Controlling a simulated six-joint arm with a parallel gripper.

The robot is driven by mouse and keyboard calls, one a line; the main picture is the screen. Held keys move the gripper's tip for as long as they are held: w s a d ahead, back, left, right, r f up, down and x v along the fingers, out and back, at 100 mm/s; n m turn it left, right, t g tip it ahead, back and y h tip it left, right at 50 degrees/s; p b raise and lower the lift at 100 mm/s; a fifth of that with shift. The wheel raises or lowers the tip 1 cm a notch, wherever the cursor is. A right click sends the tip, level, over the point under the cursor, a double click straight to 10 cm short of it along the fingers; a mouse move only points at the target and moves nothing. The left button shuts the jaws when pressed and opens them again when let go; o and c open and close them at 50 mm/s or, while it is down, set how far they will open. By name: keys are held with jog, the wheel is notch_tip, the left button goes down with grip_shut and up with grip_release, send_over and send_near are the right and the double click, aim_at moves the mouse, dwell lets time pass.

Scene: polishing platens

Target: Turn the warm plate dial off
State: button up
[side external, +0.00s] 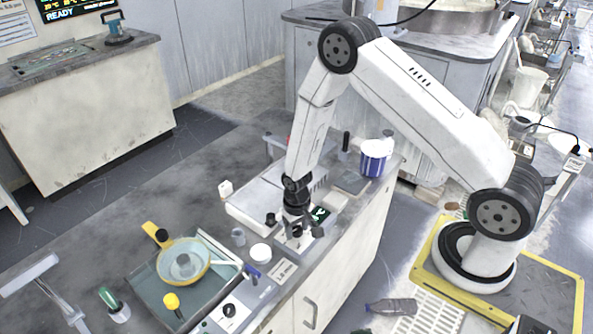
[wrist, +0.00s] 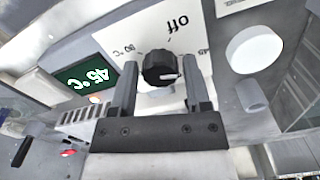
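The warm plate dial (wrist: 158,68) is a round black knob on a white panel in the wrist view. Its white mark points right, away from the printed "off" label (wrist: 178,22). The green display (wrist: 92,85) beside it reads 45 °C. My gripper (wrist: 160,80) is open, one finger on each side of the dial, with a visible gap on both sides. In the side view my gripper (side external: 296,228) points down at the panel and mostly hides the dial. The display (side external: 320,214) is just right of it.
A white round lid or puck (wrist: 255,50) lies near the panel; it also shows in the side view (side external: 260,252). A white tray (side external: 255,212) is behind. A yellow-handled pan (side external: 183,262) and another black knob (side external: 229,310) are at the front left. A blue-white tub (side external: 375,160) stands back right.

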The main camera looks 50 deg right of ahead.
grip_shut()
jog(key=shift+n, duration=0.4)
jog(key=n, duration=1.1)
dwell(0.4)
jog(key=shift+o, duration=2)
grip_release()
